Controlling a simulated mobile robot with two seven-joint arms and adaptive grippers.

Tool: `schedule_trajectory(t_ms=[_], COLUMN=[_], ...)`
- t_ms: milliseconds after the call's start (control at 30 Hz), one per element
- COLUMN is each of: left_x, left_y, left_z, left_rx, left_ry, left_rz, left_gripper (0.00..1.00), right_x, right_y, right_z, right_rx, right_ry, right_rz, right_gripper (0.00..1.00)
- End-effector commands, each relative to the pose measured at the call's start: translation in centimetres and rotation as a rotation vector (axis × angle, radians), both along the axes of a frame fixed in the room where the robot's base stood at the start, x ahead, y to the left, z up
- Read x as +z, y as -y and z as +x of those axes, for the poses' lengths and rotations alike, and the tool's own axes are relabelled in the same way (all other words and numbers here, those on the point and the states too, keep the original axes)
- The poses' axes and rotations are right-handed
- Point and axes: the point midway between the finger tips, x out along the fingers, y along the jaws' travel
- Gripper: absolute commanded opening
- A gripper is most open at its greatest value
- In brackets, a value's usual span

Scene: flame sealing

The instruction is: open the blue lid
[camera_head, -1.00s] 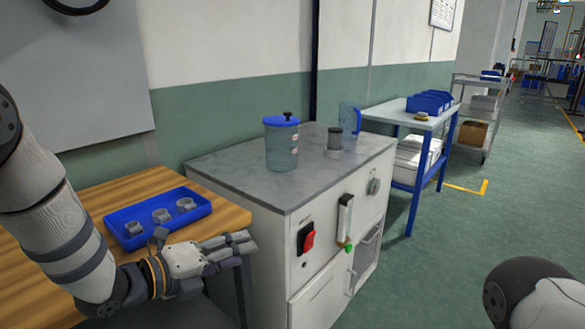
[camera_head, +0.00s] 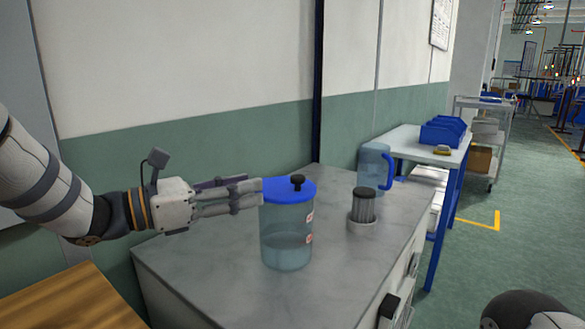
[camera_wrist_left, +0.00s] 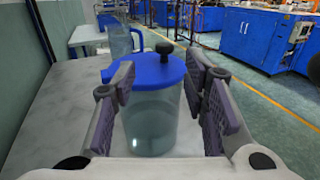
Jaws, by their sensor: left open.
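A clear container (camera_head: 285,240) with liquid inside stands upright on the grey cabinet top. Its blue lid (camera_head: 292,191) is on, with a black knob (camera_head: 297,181) on top. My left gripper (camera_head: 258,194) is at the lid's left side. In the left wrist view the blue lid (camera_wrist_left: 145,72) and container (camera_wrist_left: 150,120) show ahead, between the two spread fingers of my left gripper (camera_wrist_left: 160,95). The gripper is open and holds nothing. I cannot tell if a finger touches the lid. My right gripper is out of view; only part of my right arm shows at lower right.
A ribbed dark cylinder on a light base (camera_head: 363,207) and a clear pitcher with a blue handle (camera_head: 374,165) stand right of the container on the cabinet top (camera_head: 200,262). A side table (camera_head: 412,142) with blue bins is beyond. A wooden table (camera_head: 70,300) is at lower left.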

Motion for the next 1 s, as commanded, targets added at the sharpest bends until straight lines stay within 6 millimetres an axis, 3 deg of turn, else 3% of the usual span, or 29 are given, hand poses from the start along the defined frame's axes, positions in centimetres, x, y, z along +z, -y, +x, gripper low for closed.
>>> schedule_trajectory(t_ms=[400, 567, 800, 1000], left_x=[-0.3, -0.2, -0.1, -0.1], left_y=[8.2, 9.4, 9.5, 9.5], left_z=[5.0, 5.7, 5.8, 5.8], left_rx=[0.0, 0.001, 0.002, 0.001], left_ry=[-0.005, -0.006, -0.005, -0.005], left_rz=[-0.002, -0.002, -0.003, -0.003], left_gripper=[0.4, 0.4, 0.4, 0.0], right_x=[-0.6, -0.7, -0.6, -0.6], right_y=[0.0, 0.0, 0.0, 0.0], right_z=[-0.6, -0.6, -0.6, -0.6], right_rx=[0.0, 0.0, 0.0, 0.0], right_ry=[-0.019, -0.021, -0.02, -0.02], right_rz=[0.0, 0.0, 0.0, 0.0], right_gripper=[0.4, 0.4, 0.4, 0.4])
